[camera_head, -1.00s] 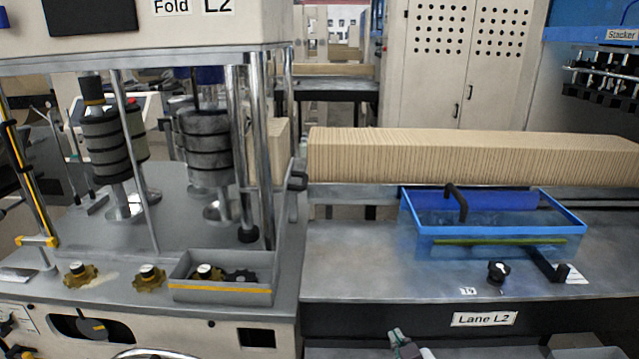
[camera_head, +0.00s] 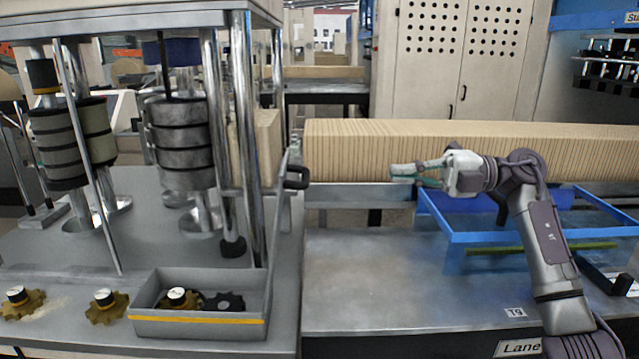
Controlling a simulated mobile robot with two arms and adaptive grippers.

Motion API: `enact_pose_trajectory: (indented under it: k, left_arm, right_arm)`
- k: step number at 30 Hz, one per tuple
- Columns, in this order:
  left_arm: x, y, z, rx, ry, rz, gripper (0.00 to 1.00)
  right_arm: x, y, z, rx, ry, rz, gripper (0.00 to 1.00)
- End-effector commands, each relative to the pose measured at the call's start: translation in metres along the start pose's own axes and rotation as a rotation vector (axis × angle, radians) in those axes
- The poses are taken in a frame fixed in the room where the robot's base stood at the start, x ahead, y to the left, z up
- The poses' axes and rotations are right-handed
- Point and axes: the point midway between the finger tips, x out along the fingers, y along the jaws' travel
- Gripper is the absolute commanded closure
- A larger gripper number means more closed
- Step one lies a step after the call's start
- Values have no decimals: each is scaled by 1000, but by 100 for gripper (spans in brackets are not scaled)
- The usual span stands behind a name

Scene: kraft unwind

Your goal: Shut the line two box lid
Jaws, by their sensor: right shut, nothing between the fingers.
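A grey open-topped box (camera_head: 200,328) with a yellow stripe sits at the front of the left machine, holding a brass-coloured and a dark toothed knob. A thin grey panel (camera_head: 277,235), seen almost edge-on, stands steeply up at the box's right side and looks like its raised lid. A black handle (camera_head: 297,178) sticks out from its upper part to the right. My right gripper (camera_head: 402,173) is shut and empty, pointing left. It is to the right of the handle, at about its height in the picture, and apart from it. My left gripper is not in view.
A blue-framed clear guard (camera_head: 540,236) stands on the right bench, partly hidden by my right arm. A long stack of kraft board (camera_head: 360,150) lies behind. Chrome posts (camera_head: 243,125) stand behind the box. The bench (camera_head: 365,265) is bare in the middle.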

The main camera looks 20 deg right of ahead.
Motion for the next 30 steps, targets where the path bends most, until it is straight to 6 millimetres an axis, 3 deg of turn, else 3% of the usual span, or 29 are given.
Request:
enact_pose_trajectory:
  k: [5,12,21,30]
  left_arm:
    - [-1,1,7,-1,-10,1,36]
    - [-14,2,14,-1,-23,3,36]
    - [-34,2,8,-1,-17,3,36]
    - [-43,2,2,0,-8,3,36]
  right_arm:
    - [-2,-1,-3,1,15,-45,100]
    - [41,0,-4,0,21,-41,100]
    - [102,-2,-5,1,19,-39,100]
    - [132,-6,-5,0,16,-40,100]
